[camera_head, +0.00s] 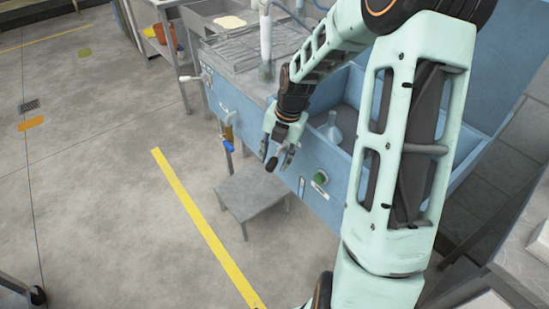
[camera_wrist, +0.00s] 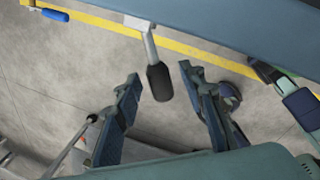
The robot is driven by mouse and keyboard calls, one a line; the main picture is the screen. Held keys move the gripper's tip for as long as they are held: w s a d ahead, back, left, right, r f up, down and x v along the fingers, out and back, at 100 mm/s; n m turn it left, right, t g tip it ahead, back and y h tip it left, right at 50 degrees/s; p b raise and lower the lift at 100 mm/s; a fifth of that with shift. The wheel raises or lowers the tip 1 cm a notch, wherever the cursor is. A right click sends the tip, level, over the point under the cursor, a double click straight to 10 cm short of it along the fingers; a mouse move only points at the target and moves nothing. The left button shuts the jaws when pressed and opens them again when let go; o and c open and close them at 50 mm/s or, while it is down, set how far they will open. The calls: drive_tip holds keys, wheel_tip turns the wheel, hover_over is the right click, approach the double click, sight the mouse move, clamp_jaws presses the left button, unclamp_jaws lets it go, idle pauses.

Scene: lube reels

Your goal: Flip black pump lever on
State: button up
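The pump lever is a metal rod with a black grip, hanging from the edge of a blue panel. Its grip (camera_wrist: 159,82) shows in the wrist view between my two fingers. My gripper (camera_wrist: 160,76) is open, one finger on each side of the grip, with a gap on both sides. In the head view my gripper (camera_head: 280,157) is at the front of the blue unit (camera_head: 254,118), and the black grip (camera_head: 271,163) shows by the fingertips. I cannot tell how deep the grip sits between the fingers.
A blue-handled valve (camera_head: 229,147) sticks out left of my gripper and shows in the wrist view (camera_wrist: 55,15). A green knob (camera_head: 320,178) is to the right on the blue front. A low grey stool (camera_head: 253,194) stands below.

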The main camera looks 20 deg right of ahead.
wheel_tip(320, 180, up, 12)
drive_tip(key=s+d, duration=0.1)
drive_tip(key=shift+s+d+f, duration=0.15)
drive_tip(key=shift+s+d, duration=0.1)
drive_tip(key=shift+d, duration=0.15)
